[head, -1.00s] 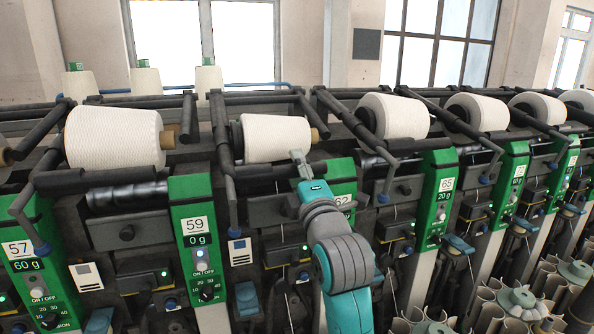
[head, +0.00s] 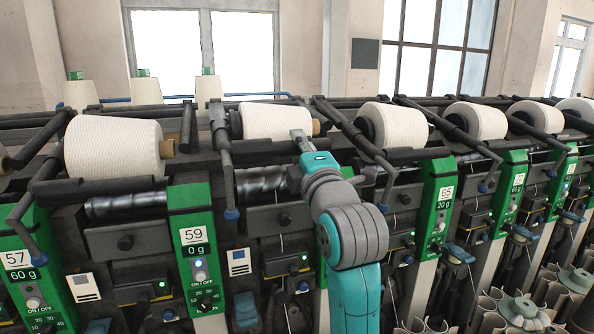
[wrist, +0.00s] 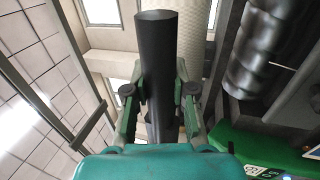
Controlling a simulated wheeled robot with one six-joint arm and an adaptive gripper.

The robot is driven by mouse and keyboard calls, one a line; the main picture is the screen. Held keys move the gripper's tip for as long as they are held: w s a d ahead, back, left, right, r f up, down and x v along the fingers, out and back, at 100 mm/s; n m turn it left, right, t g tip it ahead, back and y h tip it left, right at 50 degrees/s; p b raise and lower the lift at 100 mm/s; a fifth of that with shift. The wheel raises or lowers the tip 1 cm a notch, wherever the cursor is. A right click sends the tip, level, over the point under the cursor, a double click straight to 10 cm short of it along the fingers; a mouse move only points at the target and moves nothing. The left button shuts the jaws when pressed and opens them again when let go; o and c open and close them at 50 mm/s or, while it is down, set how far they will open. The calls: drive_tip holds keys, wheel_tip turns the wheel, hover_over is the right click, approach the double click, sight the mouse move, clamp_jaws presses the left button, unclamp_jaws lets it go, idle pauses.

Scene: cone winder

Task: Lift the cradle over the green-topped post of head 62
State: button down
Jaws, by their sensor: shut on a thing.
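My gripper (head: 301,138) is shut on the dark round bar of the cradle (head: 264,147), left of the arm's end in the head view. In the wrist view the bar of the cradle (wrist: 158,55) stands between both fingers of my gripper (wrist: 160,98). The white yarn cone (head: 272,121) sits in the raised cradle, clear above the dark grooved roller (head: 266,184). The green-topped post (wrist: 228,142) shows at the lower right in the wrist view, below and beside the gripper. My arm hides most of it and its number label in the head view.
The green post of head 59 (head: 196,236) stands to the left and the post marked 65 (head: 440,205) to the right. Dark cradle arms slant forward on both sides, close to my arm. Other white cones (head: 115,146) rest along the machine. Open air lies above it.

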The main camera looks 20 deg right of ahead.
drive_tip(key=shift+s+r, duration=0.2)
drive_tip(key=shift+r, duration=1.75)
drive_tip(key=c, duration=0.9)
unclamp_jaws()
drive_tip(key=shift+c, duration=0.2)
drive_tip(key=shift+s, duration=0.1)
drive_tip(key=v, duration=1.1)
drive_tip(key=shift+s+f, duration=0.2)
drive_tip(key=shift+s, duration=0.1)
drive_tip(key=shift+f, duration=0.1)
